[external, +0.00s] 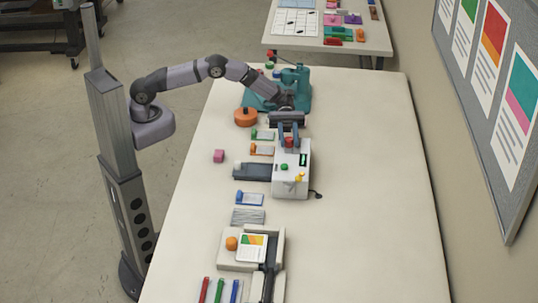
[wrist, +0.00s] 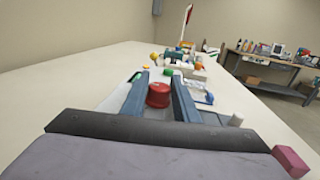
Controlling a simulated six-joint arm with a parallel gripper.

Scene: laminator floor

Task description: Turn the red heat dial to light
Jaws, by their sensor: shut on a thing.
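The red heat dial (external: 290,142) is on top of the white laminator (external: 292,187), at its far end. In the wrist view the red dial (wrist: 158,94) sits between the two blue fingers. My gripper (external: 289,137) reaches down from the far side and is shut on the dial. The wrist view shows my gripper (wrist: 159,90) with a finger on either side of it. The dial's pointer and any setting marks are too small or hidden to read.
The laminator also carries a green button (external: 284,167) and a yellow lever (external: 299,178). A dark tray (external: 252,172) extends to its left. A pink block (external: 218,156), an orange round object (external: 246,117) and a teal machine (external: 296,77) are nearby. The table's right side is clear.

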